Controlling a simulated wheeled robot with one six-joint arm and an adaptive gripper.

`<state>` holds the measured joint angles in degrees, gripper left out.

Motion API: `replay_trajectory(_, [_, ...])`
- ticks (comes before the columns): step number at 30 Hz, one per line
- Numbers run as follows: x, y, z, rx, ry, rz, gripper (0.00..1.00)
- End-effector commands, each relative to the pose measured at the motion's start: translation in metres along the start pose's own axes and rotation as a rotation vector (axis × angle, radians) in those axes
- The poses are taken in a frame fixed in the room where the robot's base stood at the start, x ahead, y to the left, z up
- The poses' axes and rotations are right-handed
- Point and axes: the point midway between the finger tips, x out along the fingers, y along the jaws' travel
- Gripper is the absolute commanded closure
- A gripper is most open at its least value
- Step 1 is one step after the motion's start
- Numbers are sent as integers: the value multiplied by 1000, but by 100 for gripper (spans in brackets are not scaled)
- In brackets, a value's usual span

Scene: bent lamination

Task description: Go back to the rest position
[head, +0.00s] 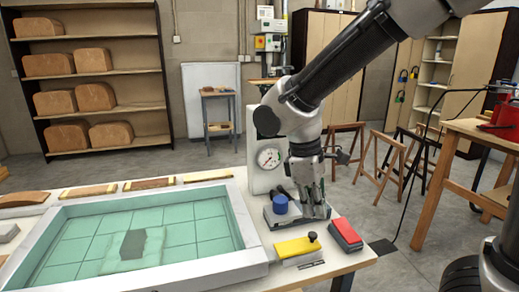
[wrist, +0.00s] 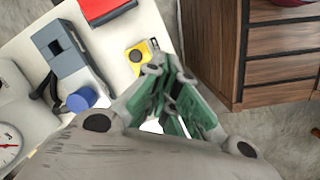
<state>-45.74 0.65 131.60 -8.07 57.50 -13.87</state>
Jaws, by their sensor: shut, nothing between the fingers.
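My gripper (head: 314,202) points down at the right end of the worktable, by a grey metal fixture (head: 285,218) with a blue knob (head: 281,201). In the head view I cannot tell whether it touches the fixture or stands in front of it. In the wrist view my gripper (wrist: 176,88) has its green-padded fingers close together, with nothing held. The blue knob also shows in the wrist view (wrist: 82,99), left of the fingers.
A yellow block (head: 297,246) and a red-topped block (head: 345,233) lie near the table's front right corner. A gauge box (head: 267,178) stands behind the gripper. A white-rimmed basin (head: 252,232) fills the left. Wooden trestles (head: 384,165) stand on the floor beyond.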

Motion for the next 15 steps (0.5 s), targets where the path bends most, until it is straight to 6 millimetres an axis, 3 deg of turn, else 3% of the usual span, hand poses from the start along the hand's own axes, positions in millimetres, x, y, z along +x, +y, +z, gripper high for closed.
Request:
replay_trajectory(7, [-19, 21, 104, 512, 179, -56, 100])
replay_trajectory(12, [-28, 22, 184, 855, 337, -52, 100])
replay_trajectory(15, [-34, 19, 220, 992, 411, -16, 100])
